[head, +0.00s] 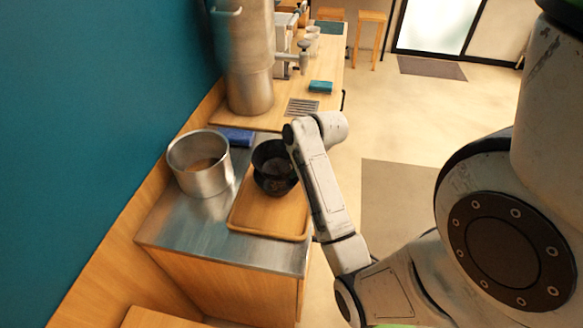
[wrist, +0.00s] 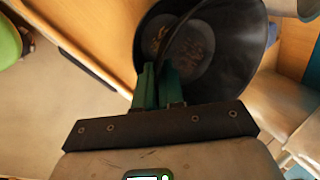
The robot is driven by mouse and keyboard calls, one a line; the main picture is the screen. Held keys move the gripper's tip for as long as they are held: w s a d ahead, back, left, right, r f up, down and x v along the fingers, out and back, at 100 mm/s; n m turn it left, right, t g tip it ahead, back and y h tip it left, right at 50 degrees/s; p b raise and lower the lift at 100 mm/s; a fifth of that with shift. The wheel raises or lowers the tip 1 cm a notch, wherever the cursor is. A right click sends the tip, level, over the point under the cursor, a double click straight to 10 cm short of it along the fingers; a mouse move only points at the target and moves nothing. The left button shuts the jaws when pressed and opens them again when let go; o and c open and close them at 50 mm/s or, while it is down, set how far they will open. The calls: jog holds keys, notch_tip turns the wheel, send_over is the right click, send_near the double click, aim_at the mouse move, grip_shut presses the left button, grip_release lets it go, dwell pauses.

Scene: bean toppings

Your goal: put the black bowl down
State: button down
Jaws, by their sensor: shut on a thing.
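The black bowl (head: 274,178) shows over the far part of a wooden tray (head: 262,217) in the head view. I cannot tell whether its base touches the tray. In the wrist view the dark bowl (wrist: 232,75) fills the upper middle, with some brownish bits inside. My gripper (wrist: 158,82) has its green fingers closed on the bowl's near wall. In the head view the fingers are mostly hidden by my wrist and the bowl.
A steel pot (head: 200,178) with brownish contents stands left of the tray on the steel counter (head: 185,228). A blue item (head: 235,135) lies behind it. A tall steel cylinder (head: 248,70) stands farther back. The tray's near part is clear.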

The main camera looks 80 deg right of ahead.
jog(key=shift+f, duration=0.4)
jog(key=shift+f, duration=0.2)
jog(key=c, duration=1.3)
grip_release()
jog(key=shift+o, duration=0.2)
